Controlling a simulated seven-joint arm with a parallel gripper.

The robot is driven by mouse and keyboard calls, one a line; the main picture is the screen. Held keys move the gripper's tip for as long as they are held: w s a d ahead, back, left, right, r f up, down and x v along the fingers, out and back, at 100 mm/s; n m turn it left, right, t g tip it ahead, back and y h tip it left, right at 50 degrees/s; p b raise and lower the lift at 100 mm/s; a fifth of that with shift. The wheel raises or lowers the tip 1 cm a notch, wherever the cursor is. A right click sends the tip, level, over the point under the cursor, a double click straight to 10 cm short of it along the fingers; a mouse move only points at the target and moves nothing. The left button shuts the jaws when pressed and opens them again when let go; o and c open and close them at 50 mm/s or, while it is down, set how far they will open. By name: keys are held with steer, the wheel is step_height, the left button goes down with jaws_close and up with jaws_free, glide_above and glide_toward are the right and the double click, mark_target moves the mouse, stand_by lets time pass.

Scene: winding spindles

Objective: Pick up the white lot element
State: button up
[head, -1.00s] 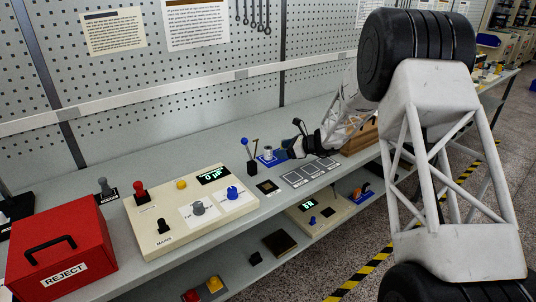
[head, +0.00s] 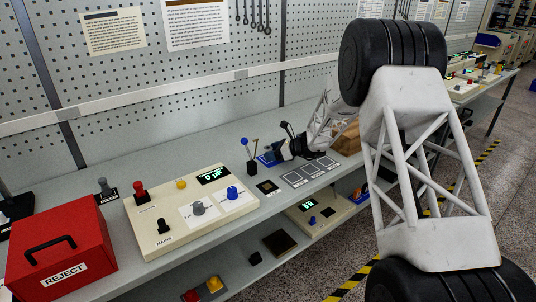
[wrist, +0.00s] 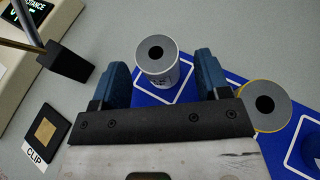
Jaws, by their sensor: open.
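A white cylindrical element (wrist: 157,62) with a grey top, a dark centre hole and small print on its side stands upright on a blue tray (wrist: 180,91) with white-outlined squares. In the wrist view my gripper (wrist: 161,78) is open, with one blue finger on each side of this element. I see a gap at the right finger; contact at the left one is hard to tell. A second element (wrist: 265,104) with a yellow rim stands just right of the right finger. In the head view my gripper (head: 284,150) is over the blue tray (head: 266,161), small and partly hidden.
A black block with a rod (wrist: 68,62) stands left of my gripper, near a pad labelled CLIP (wrist: 44,135). A cream control panel (head: 150,232) and a red REJECT box (head: 60,250) stand farther left on the bench. A wooden box (head: 346,138) is to the right.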

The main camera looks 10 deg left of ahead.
mark_target(269, 148)
steer(key=shift+x, duration=0.9)
steer(key=c, duration=1.1)
steer(key=shift+r, duration=0.2)
steer(key=shift+r, duration=1.45)
steer(key=shift+s+d+r, duration=0.1)
steer(key=shift+s+r, duration=0.1)
steer(key=s+d, duration=0.1)
steer(key=s, duration=0.4)
steer(key=s+d+r, duration=0.1)
steer(key=s+d, duration=0.1)
steer(key=s, duration=0.2)
steer(key=s+d, duration=0.2)
steer(key=s, duration=0.3)
steer(key=shift+s+r, duration=0.2)
steer(key=shift+s, duration=0.15)
